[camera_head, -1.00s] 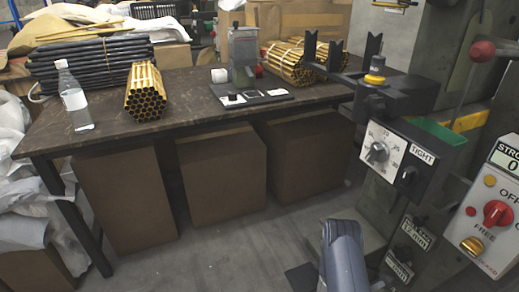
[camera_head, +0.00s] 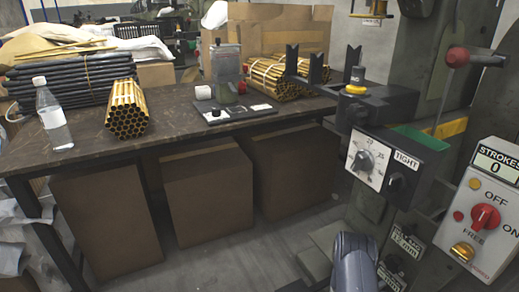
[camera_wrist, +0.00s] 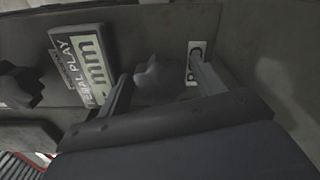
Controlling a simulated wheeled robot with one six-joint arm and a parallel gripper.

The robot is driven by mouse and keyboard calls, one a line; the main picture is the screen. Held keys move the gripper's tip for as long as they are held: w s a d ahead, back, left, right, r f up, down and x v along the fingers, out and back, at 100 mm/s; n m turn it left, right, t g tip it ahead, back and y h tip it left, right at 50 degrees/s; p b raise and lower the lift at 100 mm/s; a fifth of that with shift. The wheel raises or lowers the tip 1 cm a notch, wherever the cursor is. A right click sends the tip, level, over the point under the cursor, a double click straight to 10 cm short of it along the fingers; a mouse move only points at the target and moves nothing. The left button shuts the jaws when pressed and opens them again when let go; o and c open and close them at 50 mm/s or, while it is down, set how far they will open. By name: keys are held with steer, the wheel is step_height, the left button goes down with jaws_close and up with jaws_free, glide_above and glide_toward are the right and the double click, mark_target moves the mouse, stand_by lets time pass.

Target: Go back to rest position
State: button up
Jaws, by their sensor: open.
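My gripper (camera_wrist: 160,88) shows in the wrist view with its two fingers apart, open. A dark lobed knob (camera_wrist: 158,80) lies between the fingers in the picture; I cannot tell whether they touch it. A label plate with "mm" (camera_wrist: 82,60) is to the left of the fingers, on the machine's panel. In the head view, part of my arm (camera_head: 355,265) shows at the bottom, in front of the rivet press (camera_head: 425,150). My gripper is not visible in the head view.
Brown boxes (camera_head: 208,195) stand underneath. The press has a dial box (camera_head: 368,160) and a red-knobbed control box (camera_head: 485,216). Grey floor shows between boxes and press.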

steer(key=n, duration=1.3)
steer(key=shift+n, duration=0.4)
stand_by(0.3)
